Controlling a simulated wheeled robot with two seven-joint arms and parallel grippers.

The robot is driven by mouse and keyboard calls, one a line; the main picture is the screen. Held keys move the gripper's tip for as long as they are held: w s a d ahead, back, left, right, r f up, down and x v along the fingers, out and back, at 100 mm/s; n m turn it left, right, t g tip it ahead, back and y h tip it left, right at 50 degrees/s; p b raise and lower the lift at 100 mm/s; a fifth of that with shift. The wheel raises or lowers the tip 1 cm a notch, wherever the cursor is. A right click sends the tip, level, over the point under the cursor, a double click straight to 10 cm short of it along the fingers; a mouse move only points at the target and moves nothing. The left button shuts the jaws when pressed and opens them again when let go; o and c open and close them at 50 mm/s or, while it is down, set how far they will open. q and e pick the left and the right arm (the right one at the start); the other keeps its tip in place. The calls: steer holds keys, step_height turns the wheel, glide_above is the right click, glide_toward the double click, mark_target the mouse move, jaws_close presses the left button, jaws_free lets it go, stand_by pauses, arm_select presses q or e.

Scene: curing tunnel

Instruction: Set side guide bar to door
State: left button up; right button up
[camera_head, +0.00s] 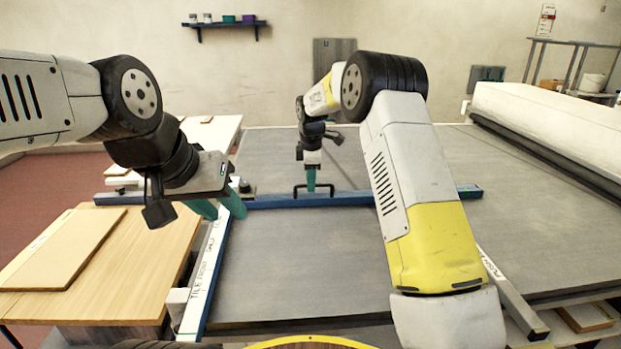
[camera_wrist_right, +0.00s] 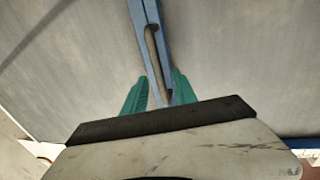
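A blue bar (camera_head: 265,201) with a black handle lies crosswise over the grey belt; I take it as the side guide bar. My right gripper (camera_head: 311,179) is at the handle, pointing down. In the right wrist view, its green fingers (camera_wrist_right: 160,92) stand apart on either side of the handle (camera_wrist_right: 153,55), and the blue bar (camera_wrist_right: 140,12) runs beyond it. Whether they touch the handle is unclear. My left gripper (camera_head: 219,207) has its green fingers apart, near the belt's left edge, over the bar's left part, with nothing seen between them. No mark reading door is legible.
A lettered white-and-blue rail (camera_head: 206,270) edges the belt (camera_head: 300,265) at left; another lettered rail (camera_head: 510,295) is at right. A wooden table with a flat board (camera_head: 65,248) stands left. A long white housing (camera_head: 545,130) stands right. The near belt is clear.

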jaws_close()
stand_by(1.4)
